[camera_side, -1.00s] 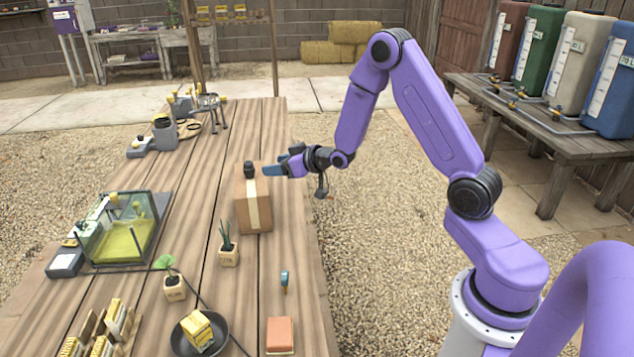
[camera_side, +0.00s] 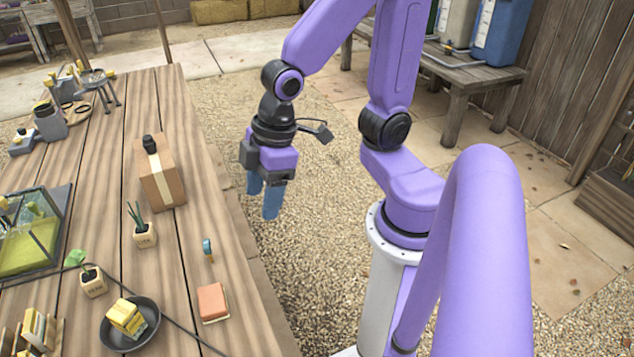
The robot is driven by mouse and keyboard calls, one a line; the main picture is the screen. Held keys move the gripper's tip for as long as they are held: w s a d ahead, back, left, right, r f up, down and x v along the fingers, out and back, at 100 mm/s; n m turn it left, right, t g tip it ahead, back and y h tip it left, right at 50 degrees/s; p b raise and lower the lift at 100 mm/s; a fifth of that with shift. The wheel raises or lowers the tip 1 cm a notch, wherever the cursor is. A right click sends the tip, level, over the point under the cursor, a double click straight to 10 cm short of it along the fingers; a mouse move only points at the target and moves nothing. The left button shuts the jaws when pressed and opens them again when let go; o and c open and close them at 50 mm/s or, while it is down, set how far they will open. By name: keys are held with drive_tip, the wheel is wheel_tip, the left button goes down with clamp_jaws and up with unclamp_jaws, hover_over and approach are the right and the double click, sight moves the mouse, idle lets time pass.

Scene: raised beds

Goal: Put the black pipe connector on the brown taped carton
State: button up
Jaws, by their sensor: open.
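The black pipe connector (camera_side: 150,145) stands on top of the brown taped carton (camera_side: 163,181), toward its far end. The carton sits on the wooden table with a pale tape strip down its side. My gripper (camera_side: 263,201) hangs to the right of the carton, past the table's right edge, over the gravel. Its blue fingers point down and are apart, with nothing between them. It touches neither the connector nor the carton.
Small potted plants (camera_side: 144,234) stand in front of the carton. A dark round dish (camera_side: 147,338) holds a yellow block (camera_side: 126,318). An orange-pink block (camera_side: 213,302) and a small blue-topped tool (camera_side: 208,250) lie near the right edge. A glass terrarium (camera_side: 38,238) stands at left.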

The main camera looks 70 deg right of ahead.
drive_tip(key=s+d+r+n+g+h, duration=0.1)
drive_tip(key=s+d+n, duration=0.1)
drive_tip(key=s, duration=0.6)
drive_tip(key=shift+s+d+r+g+h, duration=0.3)
drive_tip(key=shift+d+g, duration=0.1)
drive_tip(key=shift+d, duration=0.45)
